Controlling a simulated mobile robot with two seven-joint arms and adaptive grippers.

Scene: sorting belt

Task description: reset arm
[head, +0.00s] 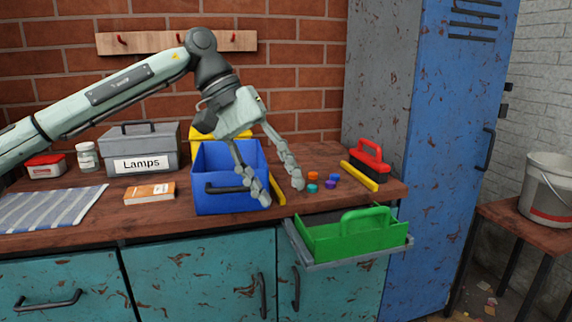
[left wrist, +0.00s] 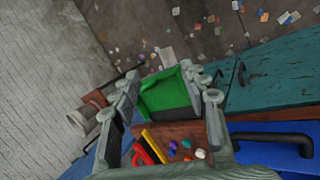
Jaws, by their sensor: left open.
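My left gripper (head: 284,190) is open and empty. It hangs from the left arm in front of the blue bin (head: 232,197), above the worktop's front edge. One finger overlaps the bin's right side in the head view; I cannot tell whether they touch. In the left wrist view the open fingers of the left gripper (left wrist: 168,92) frame the green caddy (left wrist: 165,92) beyond them. In the head view the green caddy (head: 345,240) sits in an open drawer (head: 400,248). My right gripper is in neither view.
Several small coloured pieces (head: 313,176) lie right of the fingers. A red-handled brush (head: 370,158) and a yellow bar (head: 359,176) lie near the right end. A grey Lamps box (head: 142,143) and an orange book (head: 150,193) stand left. A blue locker (head: 450,130) rises at right.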

